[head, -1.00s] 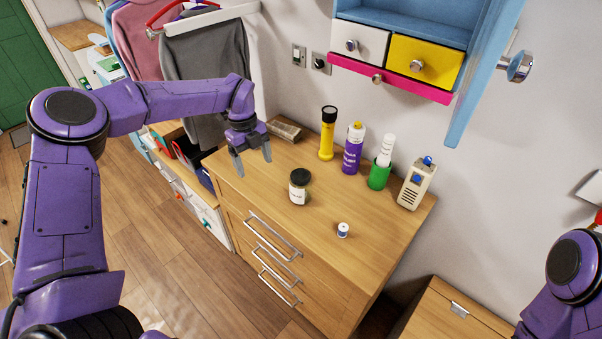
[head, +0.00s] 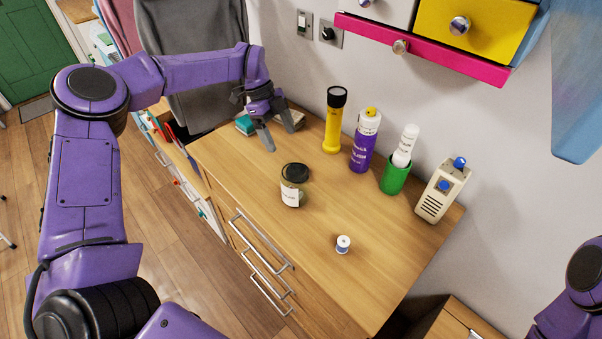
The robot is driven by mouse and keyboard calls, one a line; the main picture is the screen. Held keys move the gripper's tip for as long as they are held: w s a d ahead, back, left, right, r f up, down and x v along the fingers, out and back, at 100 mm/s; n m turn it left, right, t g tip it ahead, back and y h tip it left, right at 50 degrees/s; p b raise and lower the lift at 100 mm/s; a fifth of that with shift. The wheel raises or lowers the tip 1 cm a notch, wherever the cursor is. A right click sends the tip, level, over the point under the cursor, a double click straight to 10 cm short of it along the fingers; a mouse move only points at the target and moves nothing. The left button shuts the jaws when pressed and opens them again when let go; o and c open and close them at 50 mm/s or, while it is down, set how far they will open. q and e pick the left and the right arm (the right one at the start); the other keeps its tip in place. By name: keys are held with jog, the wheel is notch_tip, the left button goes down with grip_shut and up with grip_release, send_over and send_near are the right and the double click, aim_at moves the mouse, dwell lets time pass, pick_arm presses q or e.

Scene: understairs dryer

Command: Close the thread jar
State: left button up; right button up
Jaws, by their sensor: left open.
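The thread jar (head: 292,196) stands upright on the wooden dresser top, left of its middle. It is a small clear jar with a pale label and a dark round top. I cannot tell from here whether its lid is fully seated. My right gripper is out of view; only part of the right arm shows at the lower right.
A yellow flashlight (head: 333,125), purple spray can (head: 364,145), green cup (head: 395,176) with a white item, and beige device (head: 442,190) line the dresser's back. Small boxes (head: 287,121) lie beyond my left gripper. A drawer shelf (head: 425,45) hangs above.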

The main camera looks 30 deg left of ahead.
pick_arm(q)
jog(key=p+x, duration=0.1)
jog(key=x, duration=0.4)
jog(key=shift+s+p, duration=0.1)
jog(key=shift+p, duration=0.2)
jog(key=shift+s, duration=0.1)
jog(key=p+x, duration=0.1)
jog(key=x, duration=0.1)
jog(key=p+x, duration=0.1)
jog(key=x, duration=0.2)
jog(key=shift+d+r+p, duration=0.15)
jog(key=shift+d+p, duration=0.05)
jog(key=shift+p, duration=0.2)
jog(key=shift+f, duration=0.25)
